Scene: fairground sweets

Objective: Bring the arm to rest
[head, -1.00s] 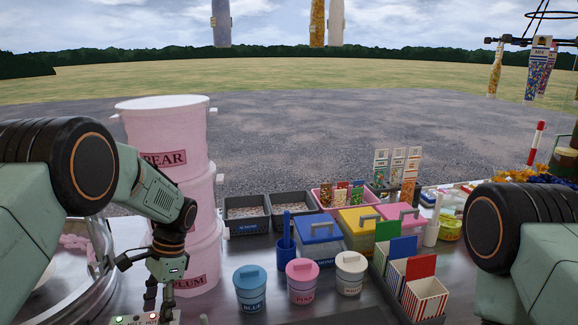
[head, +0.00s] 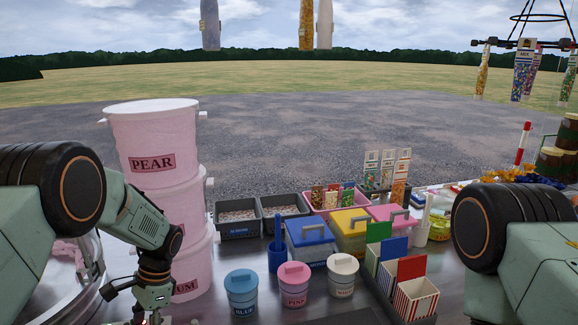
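My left arm comes in from the left and bends down in front of a stack of pink tubs (head: 150,125) labelled PEAR and, partly hidden, a word ending in UM. My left gripper (head: 150,314) hangs at the bottom edge, above the near left of the metal counter. Its fingertips are mostly cut off by the frame, so its opening and any contact are hidden. My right arm shows only as a large joint and upper link at the right edge. Its gripper is out of the frame.
Blue (head: 241,292), pink (head: 294,286) and white (head: 342,276) lidded cups stand right of my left gripper. Striped boxes (head: 415,300) stand near my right arm. A round metal pan (head: 80,285) is at the left. Blue, yellow and pink bins stand behind the cups.

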